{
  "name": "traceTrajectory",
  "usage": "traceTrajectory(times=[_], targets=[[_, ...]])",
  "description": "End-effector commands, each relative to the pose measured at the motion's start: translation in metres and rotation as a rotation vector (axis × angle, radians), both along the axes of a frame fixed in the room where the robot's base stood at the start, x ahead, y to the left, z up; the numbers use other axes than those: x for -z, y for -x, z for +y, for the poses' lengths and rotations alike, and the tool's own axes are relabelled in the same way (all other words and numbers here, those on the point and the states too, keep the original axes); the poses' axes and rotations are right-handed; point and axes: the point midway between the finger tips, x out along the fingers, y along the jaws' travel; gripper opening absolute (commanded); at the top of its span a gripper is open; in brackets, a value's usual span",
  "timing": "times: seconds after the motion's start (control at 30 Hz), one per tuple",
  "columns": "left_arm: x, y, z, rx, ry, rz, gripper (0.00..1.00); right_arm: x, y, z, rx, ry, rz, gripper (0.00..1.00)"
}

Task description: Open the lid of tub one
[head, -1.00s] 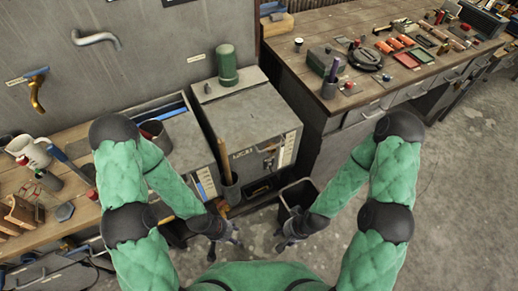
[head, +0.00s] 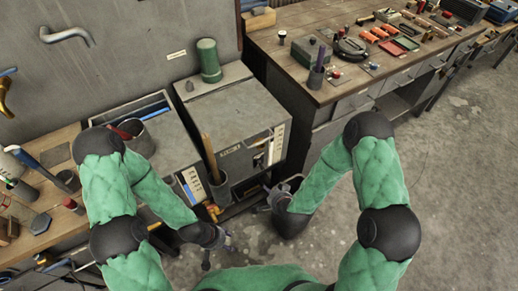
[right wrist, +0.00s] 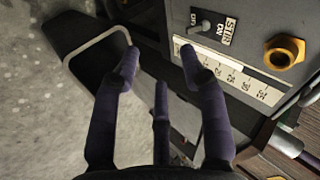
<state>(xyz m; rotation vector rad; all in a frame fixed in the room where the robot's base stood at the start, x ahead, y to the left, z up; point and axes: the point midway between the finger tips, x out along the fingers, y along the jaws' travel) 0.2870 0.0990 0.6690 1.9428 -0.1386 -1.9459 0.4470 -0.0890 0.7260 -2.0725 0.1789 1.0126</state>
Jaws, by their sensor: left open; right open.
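My left gripper (head: 218,250) is open and empty, low in front of the boxes. My right gripper (head: 262,200) is near the closed box's lower front; in the right wrist view its fingers (right wrist: 158,65) are open and empty, near a panel with a switch and a white scale (right wrist: 225,72).
A green canister (head: 208,62) is on the back ledge. A dark cup (head: 222,188) holds a wooden handle. A tool-covered bench (head: 330,88) is at the right, and floor is clear at far right.

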Motion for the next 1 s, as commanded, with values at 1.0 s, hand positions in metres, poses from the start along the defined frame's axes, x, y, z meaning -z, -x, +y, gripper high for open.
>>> traceTrajectory(times=[1.0], targets=[[0.091,0.0,0.0,0.0,0.0,-0.001,0.5,-0.112,-0.076,0.029,0.407,-0.76,-0.827,0.44]])
